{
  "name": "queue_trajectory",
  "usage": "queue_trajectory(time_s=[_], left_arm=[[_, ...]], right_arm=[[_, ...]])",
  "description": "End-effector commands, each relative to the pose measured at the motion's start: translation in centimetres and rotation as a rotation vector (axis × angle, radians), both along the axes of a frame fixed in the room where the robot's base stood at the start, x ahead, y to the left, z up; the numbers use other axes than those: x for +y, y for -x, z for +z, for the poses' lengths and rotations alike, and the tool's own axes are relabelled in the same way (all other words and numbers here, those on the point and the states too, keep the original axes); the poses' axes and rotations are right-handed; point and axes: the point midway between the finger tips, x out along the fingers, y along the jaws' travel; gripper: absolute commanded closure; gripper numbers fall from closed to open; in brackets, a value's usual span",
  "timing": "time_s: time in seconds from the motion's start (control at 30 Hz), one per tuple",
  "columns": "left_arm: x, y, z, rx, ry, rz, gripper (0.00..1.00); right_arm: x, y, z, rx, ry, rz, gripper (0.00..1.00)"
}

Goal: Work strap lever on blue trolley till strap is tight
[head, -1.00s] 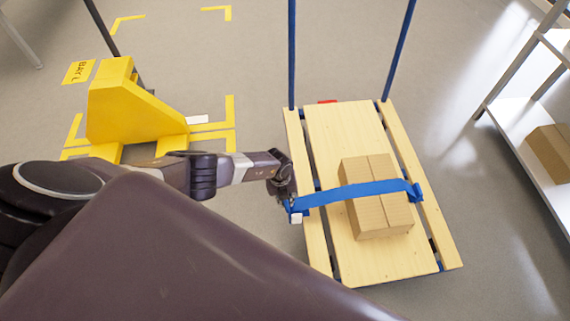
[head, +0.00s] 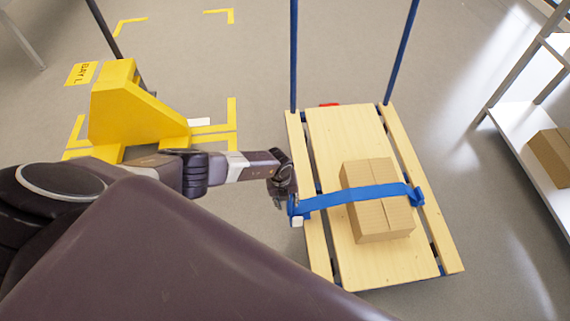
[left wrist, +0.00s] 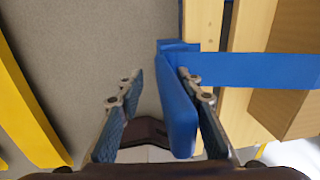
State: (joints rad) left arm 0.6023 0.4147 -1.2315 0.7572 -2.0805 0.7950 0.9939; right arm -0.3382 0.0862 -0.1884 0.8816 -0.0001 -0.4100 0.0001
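The blue trolley (head: 428,205) has a slatted wooden deck and blue uprights. A blue strap (head: 350,195) runs across a cardboard box (head: 382,220) on the deck; it also shows in the left wrist view (left wrist: 260,70). The blue strap lever (left wrist: 178,115) is at the deck's left edge, below the strap's end. My left gripper (head: 280,202) is beside that edge. In the left wrist view, its fingers (left wrist: 160,100) are apart, with the lever between them, close to the right finger. I cannot tell whether that finger touches it. My right gripper is not in view.
A yellow pallet jack (head: 125,105) stands left of the trolley, beyond my left arm. Shelving (head: 520,130) with another box (head: 550,155) is at the right. Yellow floor marks lie around the jack.

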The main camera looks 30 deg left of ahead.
Motion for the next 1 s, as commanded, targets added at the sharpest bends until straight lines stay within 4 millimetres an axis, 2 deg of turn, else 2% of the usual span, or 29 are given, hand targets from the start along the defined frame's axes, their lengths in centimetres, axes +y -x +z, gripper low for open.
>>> queue_trajectory(time_s=[0.6, 1.0], left_arm=[[0.5, 0.5, 5.6, 0.002, -0.001, 0.0, 0.67], [0.6, 0.6, 6.3, 0.002, -0.002, 0.001, 0.67]], right_arm=[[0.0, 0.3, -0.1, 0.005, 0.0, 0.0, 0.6], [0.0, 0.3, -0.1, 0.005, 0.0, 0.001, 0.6]])
